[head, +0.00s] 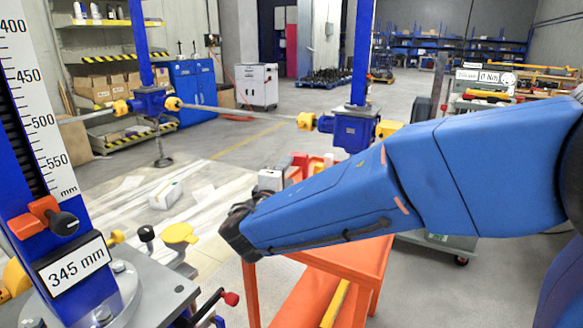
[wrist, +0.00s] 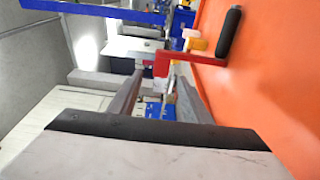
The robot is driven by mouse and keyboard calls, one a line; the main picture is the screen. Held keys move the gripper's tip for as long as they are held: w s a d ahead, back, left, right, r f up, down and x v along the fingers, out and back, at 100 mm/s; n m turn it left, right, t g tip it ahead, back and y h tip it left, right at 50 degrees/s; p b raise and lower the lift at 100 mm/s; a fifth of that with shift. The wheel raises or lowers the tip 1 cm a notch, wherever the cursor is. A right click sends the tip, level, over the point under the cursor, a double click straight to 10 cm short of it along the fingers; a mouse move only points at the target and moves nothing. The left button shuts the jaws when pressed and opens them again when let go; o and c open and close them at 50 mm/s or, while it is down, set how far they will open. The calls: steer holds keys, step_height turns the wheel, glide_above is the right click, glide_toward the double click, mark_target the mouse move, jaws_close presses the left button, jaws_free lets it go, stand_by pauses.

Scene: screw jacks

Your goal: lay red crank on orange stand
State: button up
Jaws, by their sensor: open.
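The orange stand (head: 345,255) stands right of centre in the head view; its flat orange surface (wrist: 285,85) fills the right of the wrist view. The red crank (wrist: 195,57) shows in the wrist view just beyond the fingertips, with its black handle (wrist: 229,33) over the orange surface. I cannot tell whether the crank touches that surface. My gripper (wrist: 155,75) is open, its two grey fingers pointing at the crank's hub end. In the head view my gripper (head: 238,225) is at the stand's left end, and the crank cannot be made out there.
Orange-red bins (head: 305,165) sit behind my arm. A blue gearbox (head: 353,128) stands beyond. Pale floor lies behind the gripper.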

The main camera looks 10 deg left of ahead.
steer(key=shift+s+a, duration=0.1)
steer(key=shift+s, duration=0.7)
steer(key=s+d+f+m+g+h, duration=0.2)
steer(key=d+m+g, duration=0.1)
steer(key=d, duration=0.8)
steer(key=s+d+f+m+g+h, duration=0.1)
steer(key=s+d+m+g+h, duration=0.15)
steer(key=d, duration=0.85)
steer(key=s+d+f+m+g+h, duration=0.1)
steer(key=d+f+m+g, duration=0.15)
steer(key=d, duration=0.85)
steer(key=s+d+f+m+g+y, duration=0.25)
steer(key=s+d, duration=0.25)
steer(key=s, duration=0.4)
steer(key=s+d+f+m+g+y, duration=0.25)
steer(key=s+d+f, duration=0.2)
steer(key=s, duration=0.35)
steer(key=s+a+f+m+y, duration=0.1)
steer(key=s+m+y, duration=0.1)
steer(key=s, duration=0.4)
steer(key=shift+s+a+m+y, duration=0.35)
steer(key=shift+a+m, duration=0.05)
steer(key=shift+m, duration=0.4)
steer(key=shift+f, duration=0.1)
